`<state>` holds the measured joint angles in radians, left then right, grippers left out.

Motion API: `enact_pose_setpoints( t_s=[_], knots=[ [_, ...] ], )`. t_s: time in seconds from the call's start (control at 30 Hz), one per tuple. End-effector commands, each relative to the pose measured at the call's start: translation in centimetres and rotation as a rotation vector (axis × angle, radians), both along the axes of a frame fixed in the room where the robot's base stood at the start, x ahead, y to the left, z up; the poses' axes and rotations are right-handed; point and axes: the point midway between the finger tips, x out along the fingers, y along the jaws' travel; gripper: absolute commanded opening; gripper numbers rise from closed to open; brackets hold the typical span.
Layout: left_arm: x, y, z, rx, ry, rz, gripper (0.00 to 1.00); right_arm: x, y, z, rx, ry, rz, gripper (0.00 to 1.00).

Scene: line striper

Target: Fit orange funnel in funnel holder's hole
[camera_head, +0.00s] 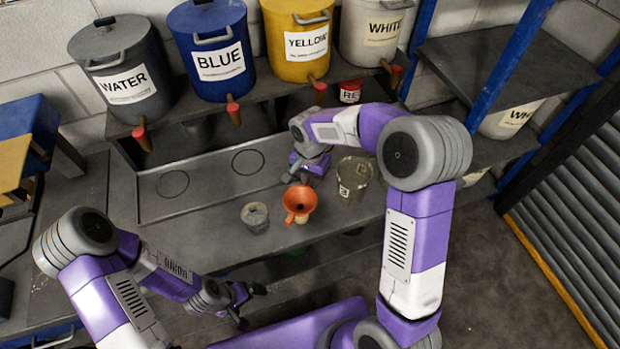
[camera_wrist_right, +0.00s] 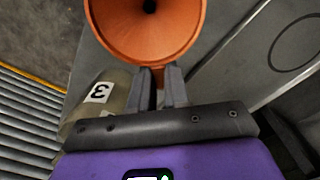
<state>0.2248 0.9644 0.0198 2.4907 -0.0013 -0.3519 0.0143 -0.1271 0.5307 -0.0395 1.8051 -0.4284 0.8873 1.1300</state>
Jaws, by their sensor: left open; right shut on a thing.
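The orange funnel (camera_head: 299,201) is over the front part of the grey bench, its wide mouth facing up. It fills the top of the right wrist view (camera_wrist_right: 145,38). My right gripper (camera_wrist_right: 160,72) is shut on the funnel just below its cone; in the head view it (camera_head: 291,178) comes from behind the funnel. A small pale piece shows under the funnel, but I cannot tell what it is or whether they touch. I cannot clearly make out the funnel holder or its hole. My left gripper (camera_head: 251,306) is open and empty, low in front of the bench.
A small grey cup (camera_head: 255,217) stands left of the funnel. A clear container marked 3 (camera_head: 352,180) stands to its right, close to my right gripper. Buckets with red-tipped taps line the shelf (camera_head: 200,125) behind. The bench (camera_head: 200,190) is clear at left around two drawn circles.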

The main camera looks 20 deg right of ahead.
Motion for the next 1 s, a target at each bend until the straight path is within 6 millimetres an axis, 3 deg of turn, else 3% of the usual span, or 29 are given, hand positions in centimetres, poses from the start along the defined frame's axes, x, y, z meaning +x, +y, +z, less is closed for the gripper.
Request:
enact_pose_setpoints(
  t_s=[0.8,0.83,1.0],
  knots=[
    [0.0,0.0,-1.3,0.000,0.000,0.000,1.00,0.0,0.0,-1.6,0.000,0.000,0.000,0.00],
    [0.0,0.0,-1.3,0.000,0.000,0.000,1.00,0.0,0.0,-1.6,0.000,0.000,0.000,0.19],
    [0.0,0.0,-1.3,0.000,0.000,0.000,1.00,0.0,0.0,-1.6,0.000,0.000,0.000,0.45]
  ],
)
